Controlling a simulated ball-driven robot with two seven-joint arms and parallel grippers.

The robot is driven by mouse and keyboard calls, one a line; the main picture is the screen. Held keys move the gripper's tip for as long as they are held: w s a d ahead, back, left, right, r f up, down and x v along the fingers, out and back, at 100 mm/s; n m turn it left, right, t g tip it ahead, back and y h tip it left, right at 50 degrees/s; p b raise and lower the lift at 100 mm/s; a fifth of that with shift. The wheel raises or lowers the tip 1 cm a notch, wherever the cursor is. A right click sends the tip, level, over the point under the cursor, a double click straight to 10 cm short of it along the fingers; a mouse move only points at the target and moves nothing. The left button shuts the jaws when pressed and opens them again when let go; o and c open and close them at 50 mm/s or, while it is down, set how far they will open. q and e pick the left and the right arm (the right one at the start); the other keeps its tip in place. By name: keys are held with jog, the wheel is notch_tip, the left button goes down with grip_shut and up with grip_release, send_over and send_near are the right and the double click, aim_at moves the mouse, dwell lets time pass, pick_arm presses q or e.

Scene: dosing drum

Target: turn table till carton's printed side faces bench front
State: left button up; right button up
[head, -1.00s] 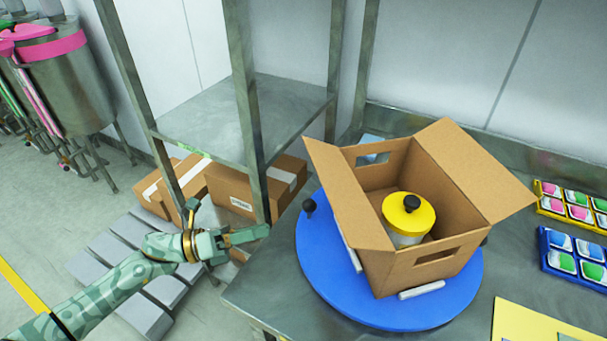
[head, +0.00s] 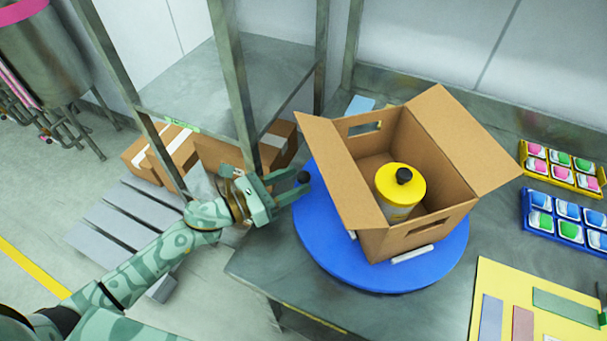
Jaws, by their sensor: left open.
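An open brown carton (head: 415,240) stands on a round blue turntable (head: 325,240) on the grey bench (head: 270,265). No print shows on the carton sides that I can see. A jar with a yellow lid and black knob (head: 400,185) stands inside the carton. A black knob (head: 303,177) sits at the turntable's left rim. My left gripper (head: 292,188) is open at that rim, its fingers close to the knob; I cannot tell whether they touch it. My right gripper is not in view.
A yellow tray (head: 562,172) and a blue tray (head: 562,222) of small packs lie on the bench at right. A yellow board (head: 490,275) lies at front right. A metal rack post (head: 232,80) stands just behind my left gripper.

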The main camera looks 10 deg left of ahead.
aim_at(305, 173)
pick_arm(q)
jog(key=shift+x, duration=1.25)
jog(key=shift+w+d, duration=0.25)
jog(key=shift+d, duration=0.05)
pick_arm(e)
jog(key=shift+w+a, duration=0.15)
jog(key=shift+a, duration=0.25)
